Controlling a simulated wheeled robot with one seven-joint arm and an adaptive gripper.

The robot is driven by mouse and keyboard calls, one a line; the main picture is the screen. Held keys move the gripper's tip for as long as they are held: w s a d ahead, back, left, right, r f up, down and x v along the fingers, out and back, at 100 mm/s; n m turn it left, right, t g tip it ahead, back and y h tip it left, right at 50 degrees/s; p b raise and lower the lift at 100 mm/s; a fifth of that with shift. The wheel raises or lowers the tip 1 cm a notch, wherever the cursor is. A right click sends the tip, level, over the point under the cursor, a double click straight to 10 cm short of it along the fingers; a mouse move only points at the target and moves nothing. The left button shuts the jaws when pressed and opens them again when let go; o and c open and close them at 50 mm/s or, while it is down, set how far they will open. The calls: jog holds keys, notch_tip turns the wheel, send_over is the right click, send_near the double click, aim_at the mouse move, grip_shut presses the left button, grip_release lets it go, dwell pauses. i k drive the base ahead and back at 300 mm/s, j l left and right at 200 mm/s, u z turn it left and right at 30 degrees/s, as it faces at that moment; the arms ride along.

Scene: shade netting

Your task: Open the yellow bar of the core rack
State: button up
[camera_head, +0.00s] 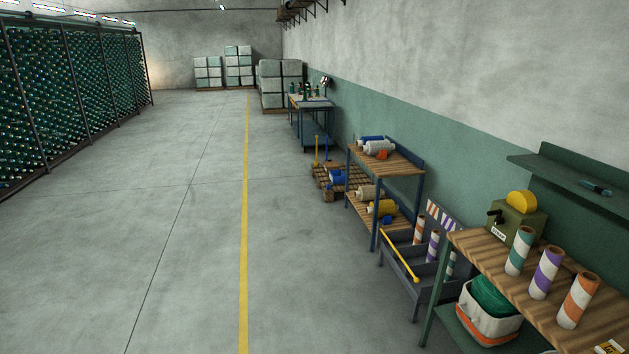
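The core rack (402,281) is a low dark grey rack standing on the floor at the lower right, between the wooden shelf unit and the workbench. Several striped cores stand in it, including an orange-and-white one (419,229) and a purple-and-white one (433,246). The yellow bar (399,255) runs along the front side of the rack, facing the aisle. I cannot tell how its ends are fastened. My gripper is not in view.
A wooden workbench (495,252) stands at the near right, with three striped cores and a green box on it. A shelf unit (398,163) and a pallet (322,178) stand beyond the rack. The floor left of the rack is clear, with a yellow line (244,230).

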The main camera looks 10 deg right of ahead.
aim_at(415, 279)
jog(key=i+j+z, duration=0.1)
jog(key=i+z, duration=0.15)
jog(key=i, duration=0.2)
jog(key=i+j+z, duration=0.15)
jog(key=i+z, duration=0.15)
jog(key=i, duration=0.15)
jog(key=i+j+z, duration=0.25)
jog(key=i, duration=0.2)
jog(key=i+z, duration=0.15)
jog(key=z, duration=0.5)
jog(key=i+j+z, duration=0.2)
jog(key=i, duration=0.2)
jog(key=i+j+z, duration=0.2)
jog(key=i, duration=0.2)
jog(key=i+j+z, duration=0.2)
jog(key=i, duration=0.2)
jog(key=i+j, duration=0.2)
jog(key=i, duration=0.05)
